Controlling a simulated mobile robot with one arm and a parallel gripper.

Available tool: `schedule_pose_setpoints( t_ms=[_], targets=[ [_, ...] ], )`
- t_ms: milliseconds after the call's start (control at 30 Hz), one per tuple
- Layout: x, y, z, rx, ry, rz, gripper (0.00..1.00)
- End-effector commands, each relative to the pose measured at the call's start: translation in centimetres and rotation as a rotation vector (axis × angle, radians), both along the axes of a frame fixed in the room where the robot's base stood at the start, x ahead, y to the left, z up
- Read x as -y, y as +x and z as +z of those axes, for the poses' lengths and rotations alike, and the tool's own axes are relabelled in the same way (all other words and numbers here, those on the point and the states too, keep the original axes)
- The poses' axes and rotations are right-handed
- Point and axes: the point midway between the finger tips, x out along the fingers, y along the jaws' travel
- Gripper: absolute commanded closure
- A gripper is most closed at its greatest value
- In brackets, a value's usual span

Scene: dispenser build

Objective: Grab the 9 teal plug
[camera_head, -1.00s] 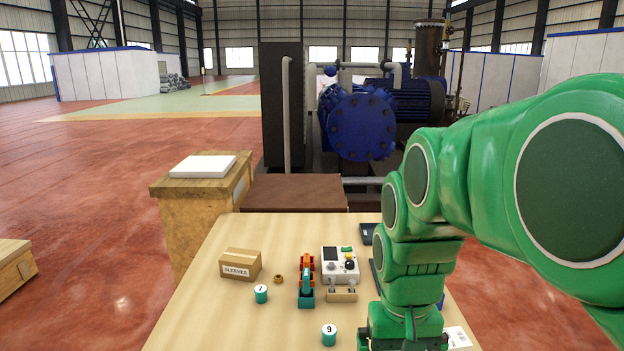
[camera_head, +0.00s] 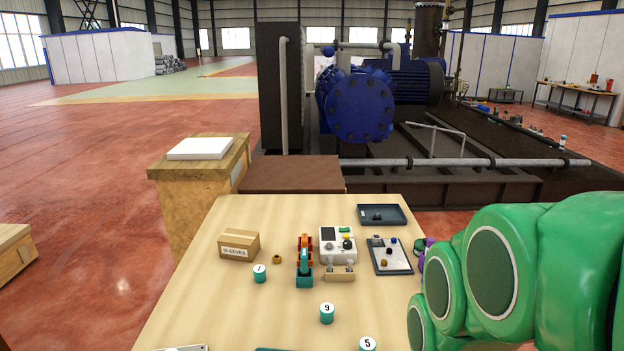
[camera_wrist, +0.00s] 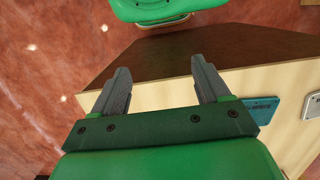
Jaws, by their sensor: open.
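The teal plug marked 9 (camera_head: 327,314) stands upright on the light wooden table (camera_head: 222,305), front of centre, with a white top. A similar plug marked 7 (camera_head: 260,274) stands farther back to its left. One marked 5 (camera_head: 367,344) is partly cut off at the bottom edge. My gripper (camera_wrist: 160,64) is open and empty in the wrist view, near the table's edge. No plug shows between its fingers. The gripper itself is outside the head view, where only my green arm shows at right.
Behind the plugs stand a SLEEVES box (camera_head: 239,245), a teal and orange clamp-like device (camera_head: 304,262), a control box (camera_head: 338,244) and two dark trays (camera_head: 382,215). A teal flat piece (camera_wrist: 257,109) lies by the table edge. The table around plug 9 is clear.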

Motion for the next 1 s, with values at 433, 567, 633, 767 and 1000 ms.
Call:
schedule_pose_setpoints(
  t_ms=[433, 567, 633, 767, 1000],
  targets=[
    [-0.5, 0.6, -0.1, -0.012, 0.017, -0.018, 0.32],
    [-1.7, 1.9, -0.2, -0.035, 0.060, -0.063, 0.32],
    [-2.5, 3.0, -0.3, -0.053, 0.091, -0.097, 0.32],
    [-3.9, 4.9, -0.5, -0.087, 0.147, -0.166, 0.32],
    [-6.2, 8.5, -1.0, -0.164, 0.251, -0.303, 0.32]
  ],
)
